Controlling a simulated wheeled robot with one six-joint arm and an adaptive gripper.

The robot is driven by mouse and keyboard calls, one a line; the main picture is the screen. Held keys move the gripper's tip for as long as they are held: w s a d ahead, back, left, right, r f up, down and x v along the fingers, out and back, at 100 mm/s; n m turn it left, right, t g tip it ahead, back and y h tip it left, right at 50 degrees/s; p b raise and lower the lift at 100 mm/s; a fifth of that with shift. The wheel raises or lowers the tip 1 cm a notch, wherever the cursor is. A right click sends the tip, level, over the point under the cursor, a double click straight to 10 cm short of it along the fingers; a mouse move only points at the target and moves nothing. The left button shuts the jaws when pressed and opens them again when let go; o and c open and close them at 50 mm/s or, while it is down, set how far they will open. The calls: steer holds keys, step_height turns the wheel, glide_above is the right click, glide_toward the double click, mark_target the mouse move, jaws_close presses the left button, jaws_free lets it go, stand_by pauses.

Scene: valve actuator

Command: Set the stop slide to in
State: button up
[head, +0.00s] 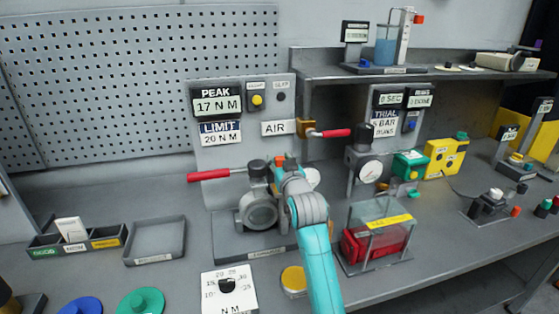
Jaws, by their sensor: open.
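The valve actuator (258,210) stands on a grey base plate at the bench's middle, in front of an upright panel. It has a round grey body and a long red-handled lever (208,175) pointing left. My teal arm reaches up from the bottom and covers the actuator's right side. My gripper (280,172) is at the top right of the actuator, small and partly hidden by my wrist; it is open. An orange piece shows beside it. I cannot clearly pick out the stop slide or its setting. The panel reads PEAK 17 N M (216,105) and LIMIT 20 N M (220,132).
A torque dial card (229,305) and a yellow disc (293,280) lie in front. A clear-topped guard over a red block (355,246) stands right of my arm. A red-handled air valve (328,133) is behind. An empty tray (175,250) is at left.

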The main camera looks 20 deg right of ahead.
steer(key=shift+w, duration=0.2)
jaws_close()
steer(key=shift+a, duration=0.25)
jaws_free()
steer(key=shift+s, duration=0.1)
steer(key=s, duration=1.2)
